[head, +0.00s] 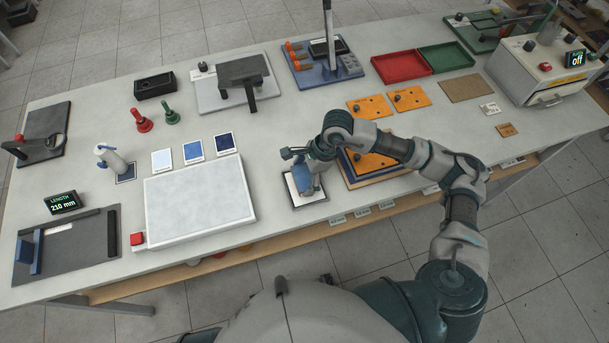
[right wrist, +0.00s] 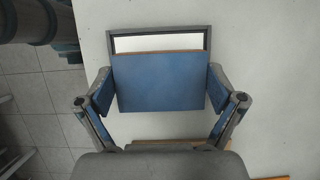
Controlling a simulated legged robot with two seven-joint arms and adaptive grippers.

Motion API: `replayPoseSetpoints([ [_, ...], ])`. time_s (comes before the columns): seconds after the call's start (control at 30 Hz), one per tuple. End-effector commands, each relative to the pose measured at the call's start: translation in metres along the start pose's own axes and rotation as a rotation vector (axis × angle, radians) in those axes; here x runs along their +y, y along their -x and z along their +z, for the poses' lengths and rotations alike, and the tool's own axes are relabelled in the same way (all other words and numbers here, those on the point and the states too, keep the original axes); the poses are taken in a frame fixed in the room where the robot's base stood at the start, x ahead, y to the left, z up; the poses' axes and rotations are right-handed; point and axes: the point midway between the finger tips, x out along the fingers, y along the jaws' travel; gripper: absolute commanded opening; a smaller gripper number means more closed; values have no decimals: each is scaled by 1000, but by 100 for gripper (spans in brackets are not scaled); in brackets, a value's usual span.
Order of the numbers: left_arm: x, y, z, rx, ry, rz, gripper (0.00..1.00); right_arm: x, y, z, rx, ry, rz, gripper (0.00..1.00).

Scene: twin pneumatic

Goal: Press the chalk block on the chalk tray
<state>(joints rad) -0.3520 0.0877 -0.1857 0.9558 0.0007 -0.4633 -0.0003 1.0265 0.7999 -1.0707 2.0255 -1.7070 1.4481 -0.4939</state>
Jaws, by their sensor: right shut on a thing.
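The chalk block (right wrist: 160,82) is a blue rectangular block with a thin brown far edge. In the right wrist view it sits between the two fingers of my right gripper (right wrist: 160,88), which is shut on it. In the head view my right gripper (head: 302,172) points down over the chalk tray (head: 318,199), hiding part of it. The tray is a dark-rimmed rectangle with a white inside; it also shows beyond the block in the right wrist view (right wrist: 160,30). Whether the block touches the tray I cannot tell. My left gripper is not in view.
A large pale board (head: 200,208) with a red button (head: 137,239) lies left of the tray. Orange plates (head: 370,107) and a red bin (head: 401,66) stand farther back. The table's front edge runs close by the tray.

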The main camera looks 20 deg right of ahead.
Motion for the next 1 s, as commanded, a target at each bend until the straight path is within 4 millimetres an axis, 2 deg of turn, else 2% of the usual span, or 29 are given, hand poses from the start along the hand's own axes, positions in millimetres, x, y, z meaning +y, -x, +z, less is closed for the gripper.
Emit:
replayPoseSetpoints([
  [0.17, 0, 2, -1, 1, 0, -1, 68, 1, 3, 1, -1, 1, -1, 55],
  [0.7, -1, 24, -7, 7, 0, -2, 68, 26, 39, 16, -2, 1, -2, 55],
  [1.0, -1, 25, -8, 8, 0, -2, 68, 30, 42, 17, -1, 0, -1, 55],
])
